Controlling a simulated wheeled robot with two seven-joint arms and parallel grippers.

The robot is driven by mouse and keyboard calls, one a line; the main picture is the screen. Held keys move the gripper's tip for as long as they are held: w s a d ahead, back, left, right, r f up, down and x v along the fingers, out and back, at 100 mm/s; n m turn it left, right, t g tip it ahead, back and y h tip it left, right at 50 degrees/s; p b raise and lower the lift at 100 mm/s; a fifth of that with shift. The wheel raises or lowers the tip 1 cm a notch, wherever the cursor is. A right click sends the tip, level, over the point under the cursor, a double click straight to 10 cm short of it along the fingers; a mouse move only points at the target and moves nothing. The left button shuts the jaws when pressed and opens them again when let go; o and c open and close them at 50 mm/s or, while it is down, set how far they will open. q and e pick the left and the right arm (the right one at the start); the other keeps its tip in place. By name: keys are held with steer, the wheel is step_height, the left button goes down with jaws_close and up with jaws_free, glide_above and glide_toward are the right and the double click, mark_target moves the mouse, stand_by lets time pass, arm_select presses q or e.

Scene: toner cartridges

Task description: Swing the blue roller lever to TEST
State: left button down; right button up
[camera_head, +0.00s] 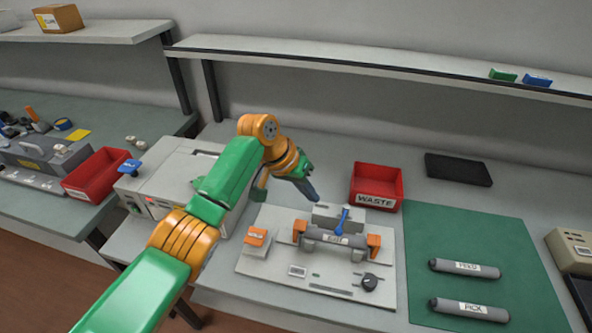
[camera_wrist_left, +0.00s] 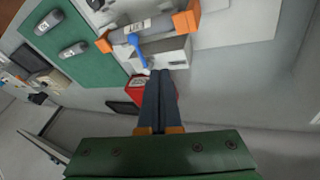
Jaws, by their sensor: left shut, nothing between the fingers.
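The blue roller lever (camera_head: 341,221) stands on the test fixture in the middle of the pale board (camera_head: 262,270), in front of a grey block. A grey cartridge (camera_head: 328,239) lies across the fixture between two orange holders. In the left wrist view the lever (camera_wrist_left: 136,47) points toward my fingers. My left gripper (camera_head: 315,197) is shut and empty, just behind and left of the lever in the head view, apart from it. Its closed fingers (camera_wrist_left: 158,84) show in the wrist view, near the grey block. I cannot read a TEST mark. My right gripper is not in view.
A red WASTE bin (camera_head: 376,186) stands behind the board. Two cartridges lie on the green mat (camera_head: 440,230) at right. A grey printer-like machine (camera_head: 172,180) stands at left, under my left arm. A black knob (camera_head: 370,282) sits at the board's front right.

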arm_select(q)
steer(key=v, duration=0.3)
steer(key=d+b+v, duration=0.1)
steer(key=v, duration=0.1)
steer(key=shift+s+a+r, duration=0.15)
steer(key=shift+s+r, duration=0.2)
steer(key=shift+r, duration=0.15)
